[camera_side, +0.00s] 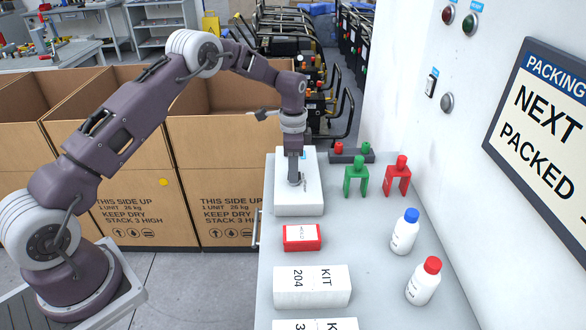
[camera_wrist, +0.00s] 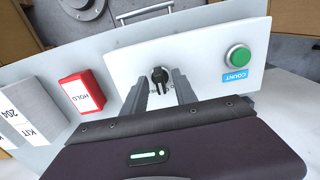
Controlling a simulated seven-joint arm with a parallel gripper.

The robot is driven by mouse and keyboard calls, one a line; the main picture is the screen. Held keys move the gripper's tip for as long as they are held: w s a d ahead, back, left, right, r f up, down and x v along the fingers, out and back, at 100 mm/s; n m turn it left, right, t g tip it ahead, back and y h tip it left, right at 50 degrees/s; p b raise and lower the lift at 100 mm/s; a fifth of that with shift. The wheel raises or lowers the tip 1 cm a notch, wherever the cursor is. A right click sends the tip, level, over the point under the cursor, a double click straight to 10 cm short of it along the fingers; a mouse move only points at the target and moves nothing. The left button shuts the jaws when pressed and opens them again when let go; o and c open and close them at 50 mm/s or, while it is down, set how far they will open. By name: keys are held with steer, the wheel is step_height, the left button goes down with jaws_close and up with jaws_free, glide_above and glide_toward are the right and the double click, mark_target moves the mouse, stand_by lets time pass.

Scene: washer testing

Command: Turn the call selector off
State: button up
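A black selector knob (camera_wrist: 160,76) sits on the face of a white box (camera_wrist: 205,45) in the wrist view. Its printed label is mostly hidden by my fingers, so I cannot read whether it is the call selector. My gripper (camera_wrist: 160,86) has its two grey fingers apart, one on each side of the knob in the picture. I see no clear contact with it. In the side view, my gripper (camera_side: 295,182) points down over the white box (camera_side: 299,205), fingertips close to its top. There the knob is too small to make out clearly.
A green button (camera_wrist: 238,57) labelled COUNT is on the same box. A red HOLD box (camera_side: 301,238), white KIT boxes (camera_side: 312,290), two bottles (camera_side: 404,235) and red and green forked pieces (camera_side: 397,178) stand on the bench. The wall holds a black switch (camera_side: 431,85).

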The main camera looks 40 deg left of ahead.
step_height(320, 180, up, 7)
steer(key=shift+r, duration=0.1)
stand_by(0.4)
steer(key=s+d+r+n+t, duration=0.1)
steer(key=s+d+r+n, duration=0.15)
steer(key=s+r, duration=0.65)
steer(key=s+d+r+n+t, duration=0.25)
steer(key=s+r, duration=0.45)
steer(key=r, duration=0.4)
steer(key=s+d+n+t, duration=0.1)
steer(key=s+n, duration=0.1)
steer(key=s, duration=0.9)
steer(key=s+d+f+n+t, duration=0.1)
steer(key=s+d+n, duration=0.1)
steer(key=s, duration=0.8)
steer(key=shift+s+d+f, duration=0.2)
steer(key=shift+s+d, duration=0.05)
steer(key=shift+s, duration=0.15)
